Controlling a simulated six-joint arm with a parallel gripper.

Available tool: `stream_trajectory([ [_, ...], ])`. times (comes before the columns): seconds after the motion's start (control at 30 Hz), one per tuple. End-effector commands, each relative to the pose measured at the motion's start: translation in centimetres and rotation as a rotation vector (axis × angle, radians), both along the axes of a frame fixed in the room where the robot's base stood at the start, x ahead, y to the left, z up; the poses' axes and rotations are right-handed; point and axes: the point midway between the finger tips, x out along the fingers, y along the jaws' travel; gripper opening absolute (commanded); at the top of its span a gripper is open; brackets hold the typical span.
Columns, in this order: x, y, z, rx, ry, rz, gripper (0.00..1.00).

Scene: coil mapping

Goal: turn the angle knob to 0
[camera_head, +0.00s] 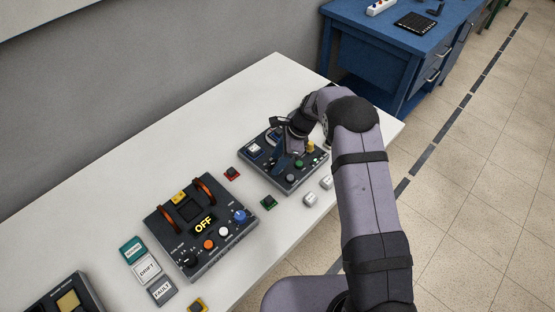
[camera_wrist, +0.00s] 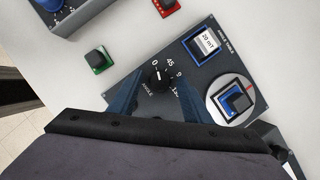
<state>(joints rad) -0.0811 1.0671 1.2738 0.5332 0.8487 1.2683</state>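The angle knob (camera_wrist: 160,80) is a round black knob on the dark angle table panel (camera_wrist: 208,78), with 0, 45 and a partly hidden 90 and 135 around it. Its short white mark appears to point up, near the 0; the exact setting is hard to read. My gripper (camera_wrist: 158,92) is over the panel, with one dark blue finger on each side of the knob and gaps visible between. Whether it touches the knob's lower part is hidden. In the head view my gripper (camera_head: 289,146) covers the knob.
Another panel (camera_head: 205,232) showing OFF stands to the left on the white table (camera_head: 120,190).

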Motion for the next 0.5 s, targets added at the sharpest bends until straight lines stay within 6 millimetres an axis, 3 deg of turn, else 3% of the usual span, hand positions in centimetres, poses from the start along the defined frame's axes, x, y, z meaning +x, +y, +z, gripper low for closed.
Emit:
stream_trajectory([
  [0.27,0.1,-0.2,0.4,0.001,-0.001,-0.002,0.44],
  [0.5,0.2,-1.2,2.7,0.000,-0.004,-0.003,0.44],
])
